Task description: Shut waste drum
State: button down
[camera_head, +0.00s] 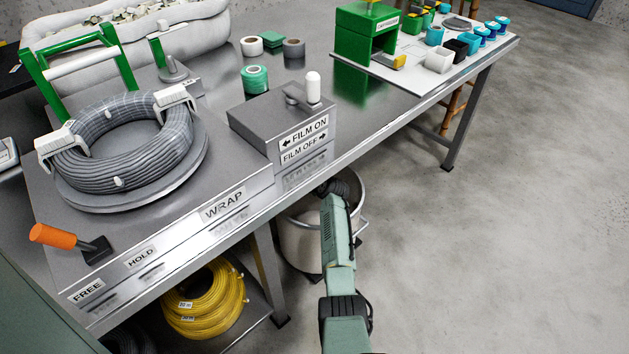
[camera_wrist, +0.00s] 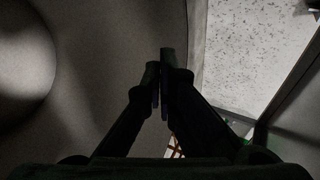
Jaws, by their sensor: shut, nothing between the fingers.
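The waste drum (camera_head: 298,247) is a pale metal cylinder on the floor under the front edge of the bench. Its rim shows behind and right of my arm, and the bench and my arm hide part of it. I cannot make out a lid or how it sits. My arm reaches over the drum, and its dark end lies at the drum's mouth, with the fingertips hidden in the head view. In the wrist view my gripper (camera_wrist: 161,72) is shut and empty. Grey curved surfaces lie beyond the fingers; whether the fingers touch them I cannot tell.
The steel bench (camera_head: 240,225) overhangs the drum. On it are a grey cable coil (camera_head: 125,135), an orange-handled lever (camera_head: 55,236) and the film switch box (camera_head: 285,125). A yellow cable coil (camera_head: 205,300) lies on the lower shelf. The floor (camera_head: 520,220) at right is clear.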

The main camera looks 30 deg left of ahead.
jog(key=p+v, duration=0.2)
jog(key=v, duration=0.9)
jog(key=shift+f, duration=0.25)
jog(key=shift+s+d, duration=0.1)
jog(key=shift+s, duration=0.05)
